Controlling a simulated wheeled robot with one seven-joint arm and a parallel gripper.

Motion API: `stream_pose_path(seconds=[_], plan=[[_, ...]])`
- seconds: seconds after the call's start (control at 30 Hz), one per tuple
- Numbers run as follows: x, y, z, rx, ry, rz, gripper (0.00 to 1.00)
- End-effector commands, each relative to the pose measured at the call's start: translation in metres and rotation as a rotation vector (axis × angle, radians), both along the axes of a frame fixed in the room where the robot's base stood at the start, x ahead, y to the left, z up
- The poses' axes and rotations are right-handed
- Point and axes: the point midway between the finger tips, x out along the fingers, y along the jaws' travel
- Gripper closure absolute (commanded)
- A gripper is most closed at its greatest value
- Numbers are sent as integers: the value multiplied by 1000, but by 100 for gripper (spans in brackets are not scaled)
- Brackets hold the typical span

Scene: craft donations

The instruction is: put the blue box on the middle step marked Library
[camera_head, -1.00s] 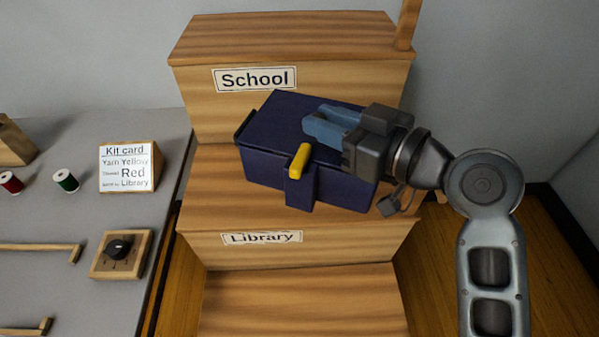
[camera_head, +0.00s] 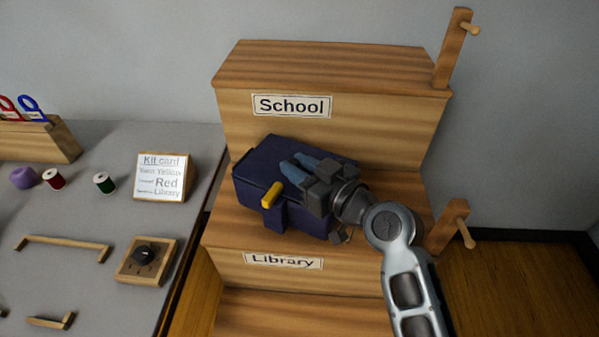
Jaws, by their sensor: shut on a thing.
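The blue box (camera_head: 250,196) is dark blue with a yellow latch (camera_head: 271,194) on its front. It is over the tread of the middle step (camera_head: 226,228), whose front carries the label Library (camera_head: 284,261). The box looks upright and slightly turned. Whether its underside touches the step cannot be told. My gripper (camera_head: 292,165) reaches in from the right across the top of the box and is shut on it. The exact grip is hidden by the fingers.
The top step (camera_head: 320,68), labelled School (camera_head: 292,105), rises right behind the box. Wooden posts with pegs (camera_head: 452,45) (camera_head: 452,226) stand at the right. A grey table (camera_head: 95,215) at left holds a kit card (camera_head: 162,176), spools and a dial block (camera_head: 146,261).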

Motion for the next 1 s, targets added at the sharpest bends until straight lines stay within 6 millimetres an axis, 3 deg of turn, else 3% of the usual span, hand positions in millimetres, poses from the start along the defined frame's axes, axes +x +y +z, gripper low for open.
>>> stream_pose_path(seconds=[0.13, 0.57, 0.6, 0.87, 1.0], plan=[[0, 0, -16, 2, -1, 0, 100], [0, 0, -21, 2, -4, -1, 100], [0, 0, -22, 1, -2, 0, 73], [0, 0, -21, 1, -1, 0, 48], [0, 0, -21, 1, -1, 0, 48]])
